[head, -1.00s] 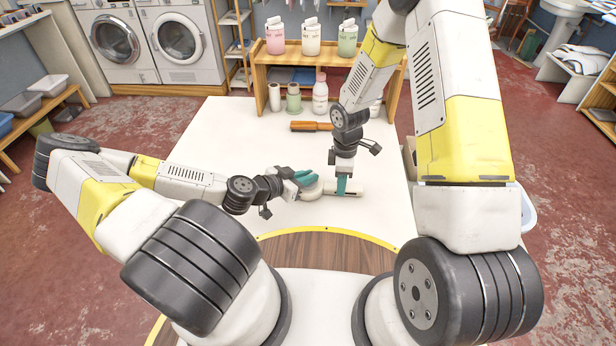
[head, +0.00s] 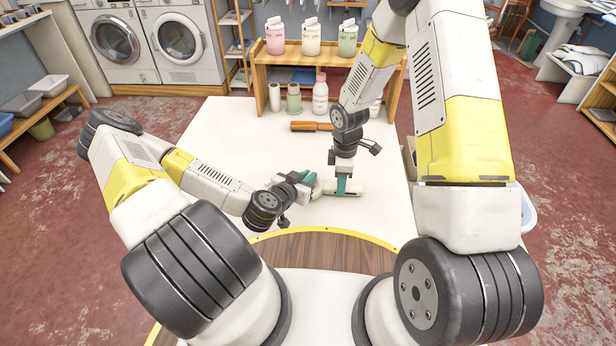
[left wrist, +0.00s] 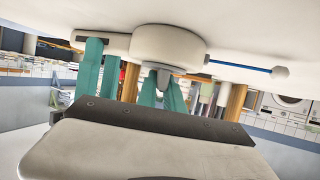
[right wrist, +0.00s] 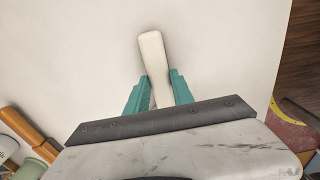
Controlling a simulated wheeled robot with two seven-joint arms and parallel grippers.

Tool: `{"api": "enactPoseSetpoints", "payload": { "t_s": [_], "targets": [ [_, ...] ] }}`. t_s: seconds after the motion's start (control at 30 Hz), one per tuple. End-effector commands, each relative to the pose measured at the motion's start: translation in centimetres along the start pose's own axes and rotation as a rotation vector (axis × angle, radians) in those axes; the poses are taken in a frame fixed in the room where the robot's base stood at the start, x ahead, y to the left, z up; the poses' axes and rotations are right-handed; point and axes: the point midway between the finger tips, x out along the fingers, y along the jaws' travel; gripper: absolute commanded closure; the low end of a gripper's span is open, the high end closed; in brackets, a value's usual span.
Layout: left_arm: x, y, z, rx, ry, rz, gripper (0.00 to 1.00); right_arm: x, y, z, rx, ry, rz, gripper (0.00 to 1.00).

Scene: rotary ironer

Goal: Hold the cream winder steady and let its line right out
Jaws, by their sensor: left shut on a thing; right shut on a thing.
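The cream winder (head: 356,188) lies on the white table, its handle end showing to the right of my right gripper (head: 341,184). My right gripper points down and is shut on the handle, which sits between its teal fingers in the right wrist view (right wrist: 151,52). My left gripper (head: 310,181) is at the winder's round drum (left wrist: 168,45), shut on a small knob (left wrist: 164,76) on it. In the left wrist view a short stretch of blue line (left wrist: 238,66) runs from the drum to a cream end bead (left wrist: 281,72). In the head view my left gripper partly hides the drum.
An orange-brown handled tool (head: 311,126) lies behind the winder. The white table (head: 215,150) is clear at the left. A yellow-edged wooden surface (head: 320,250) is nearest me.

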Motion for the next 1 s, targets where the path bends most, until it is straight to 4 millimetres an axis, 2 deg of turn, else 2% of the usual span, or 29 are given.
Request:
{"api": "enactPoseSetpoints", "payload": {
  "t_s": [0.1,0.13,0.23,0.67,1.0],
  "targets": [
    [0.01,0.10,0.12,0.000,-0.003,0.003,1.00,-0.03,-0.05,-0.26,-0.004,0.003,0.000,1.00],
    [0.01,0.10,0.12,0.000,-0.003,0.003,0.87,-0.03,-0.05,-0.26,-0.004,0.003,0.000,1.00],
    [0.01,0.09,0.10,0.000,-0.003,0.003,0.67,-0.03,-0.04,-0.22,-0.003,0.003,0.000,1.00],
    [0.05,-0.08,0.00,0.006,0.000,0.015,0.66,-0.01,0.01,-0.03,0.000,0.001,0.000,1.00],
    [0.10,-0.20,-0.04,0.073,0.001,0.180,0.66,-0.01,0.01,-0.01,0.000,0.000,0.000,1.00]
  ]
}}
